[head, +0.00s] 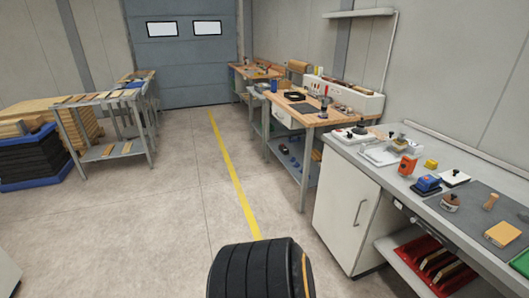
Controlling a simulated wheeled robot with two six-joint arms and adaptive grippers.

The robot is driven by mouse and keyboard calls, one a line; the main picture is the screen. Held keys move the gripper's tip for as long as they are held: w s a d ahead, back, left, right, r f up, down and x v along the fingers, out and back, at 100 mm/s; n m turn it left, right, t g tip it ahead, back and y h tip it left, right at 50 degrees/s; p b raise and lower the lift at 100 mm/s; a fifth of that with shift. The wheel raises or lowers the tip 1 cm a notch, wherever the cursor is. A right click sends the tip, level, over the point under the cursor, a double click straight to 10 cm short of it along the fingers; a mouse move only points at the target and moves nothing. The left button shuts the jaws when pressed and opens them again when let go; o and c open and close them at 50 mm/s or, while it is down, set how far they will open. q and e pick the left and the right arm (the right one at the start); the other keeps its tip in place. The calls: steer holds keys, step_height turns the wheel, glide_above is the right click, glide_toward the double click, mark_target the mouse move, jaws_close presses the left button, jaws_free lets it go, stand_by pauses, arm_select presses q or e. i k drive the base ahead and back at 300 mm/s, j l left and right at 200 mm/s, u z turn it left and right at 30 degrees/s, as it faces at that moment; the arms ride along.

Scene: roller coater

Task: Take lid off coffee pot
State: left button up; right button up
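I cannot make out a coffee pot or its lid for certain in the head view. A small dark upright item (324,107) stands near the front corner of the wooden workbench (310,117), too small to identify. Neither of my grippers is in the picture. A black ribbed rounded shape with an orange stripe fills the bottom centre, and I cannot tell what it is.
A grey-topped counter (410,184) on the right holds several small tools and blocks, with a white cabinet (345,207) below. A metal table (108,151) and stacked boards (30,153) stand at left. Open floor with a yellow line (231,165) runs between.

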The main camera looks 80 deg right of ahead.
mark_target(452, 199)
steer(key=z, duration=4.35)
steer(key=i+j+z, duration=0.15)
steer(key=z, duration=0.25)
steer(key=i+j+z, duration=0.15)
steer(key=j+z, duration=0.25)
steer(key=i+j+z, duration=0.1)
steer(key=z, duration=0.3)
